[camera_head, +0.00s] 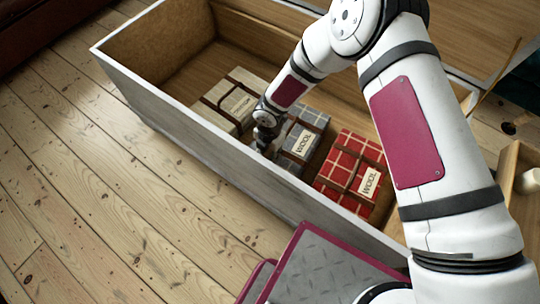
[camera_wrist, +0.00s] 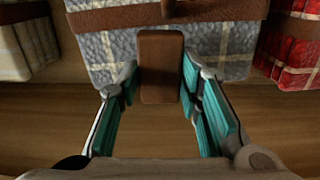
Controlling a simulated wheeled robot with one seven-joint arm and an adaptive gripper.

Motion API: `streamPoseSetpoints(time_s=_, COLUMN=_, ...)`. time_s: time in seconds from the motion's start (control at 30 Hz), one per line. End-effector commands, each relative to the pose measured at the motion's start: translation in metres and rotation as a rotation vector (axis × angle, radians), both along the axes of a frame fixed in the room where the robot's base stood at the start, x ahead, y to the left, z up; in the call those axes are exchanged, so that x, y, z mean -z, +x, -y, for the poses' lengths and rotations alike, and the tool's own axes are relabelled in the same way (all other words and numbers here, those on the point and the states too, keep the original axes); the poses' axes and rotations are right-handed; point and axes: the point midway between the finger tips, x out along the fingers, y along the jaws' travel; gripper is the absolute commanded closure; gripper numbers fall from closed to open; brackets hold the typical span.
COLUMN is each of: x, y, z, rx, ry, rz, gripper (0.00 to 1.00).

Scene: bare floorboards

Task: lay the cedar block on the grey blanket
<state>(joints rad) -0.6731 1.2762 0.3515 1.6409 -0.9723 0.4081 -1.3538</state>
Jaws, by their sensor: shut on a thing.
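The cedar block (camera_wrist: 160,68) is a small brown block with rounded corners in the wrist view. My gripper (camera_wrist: 158,92) has its teal pads on both sides of it and is shut on it. The grey blanket (camera_wrist: 112,48) is folded, with pale check lines and a brown strap, and lies behind the block in the wrist view. In the head view the grey blanket (camera_head: 312,119) lies in the chest, and my gripper (camera_head: 266,146) is at its left side. I cannot tell whether the block touches the blanket. The block is not clear in the head view.
The blankets lie in an open wooden chest (camera_head: 160,108) with grey outer walls. A cream blanket (camera_head: 238,92) is left of the grey one, and a red checked blanket (camera_head: 349,165) is right of it. The chest's front wall runs close by my gripper. Bare floorboards lie left.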

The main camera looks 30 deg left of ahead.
Motion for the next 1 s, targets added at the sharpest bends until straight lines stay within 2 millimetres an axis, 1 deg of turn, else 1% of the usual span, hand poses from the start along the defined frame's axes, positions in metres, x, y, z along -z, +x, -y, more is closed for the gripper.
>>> streamPoseSetpoints(time_s=0.03, x=0.012, y=-0.001, z=0.000, rx=0.000, ry=-0.001, rz=-0.002, gripper=0.86)
streamPoseSetpoints(time_s=0.13, x=0.023, y=-0.001, z=0.000, rx=0.001, ry=-0.001, rz=-0.001, gripper=0.86)
streamPoseSetpoints(time_s=0.4, x=0.023, y=0.000, z=0.000, rx=0.001, ry=-0.001, rz=-0.001, gripper=0.86)
streamPoseSetpoints(time_s=0.53, x=0.027, y=0.000, z=0.001, rx=0.001, ry=-0.001, rz=-0.001, gripper=0.86)
streamPoseSetpoints(time_s=0.57, x=0.026, y=0.000, z=0.001, rx=0.001, ry=-0.001, rz=-0.001, gripper=0.61)
streamPoseSetpoints(time_s=0.6, x=0.026, y=0.000, z=0.001, rx=0.001, ry=-0.001, rz=-0.001, gripper=0.52)
streamPoseSetpoints(time_s=0.63, x=0.026, y=0.000, z=0.001, rx=0.001, ry=-0.001, rz=-0.001, gripper=0.47)
streamPoseSetpoints(time_s=1.0, x=0.023, y=0.000, z=0.001, rx=0.001, ry=-0.001, rz=-0.001, gripper=0.47)
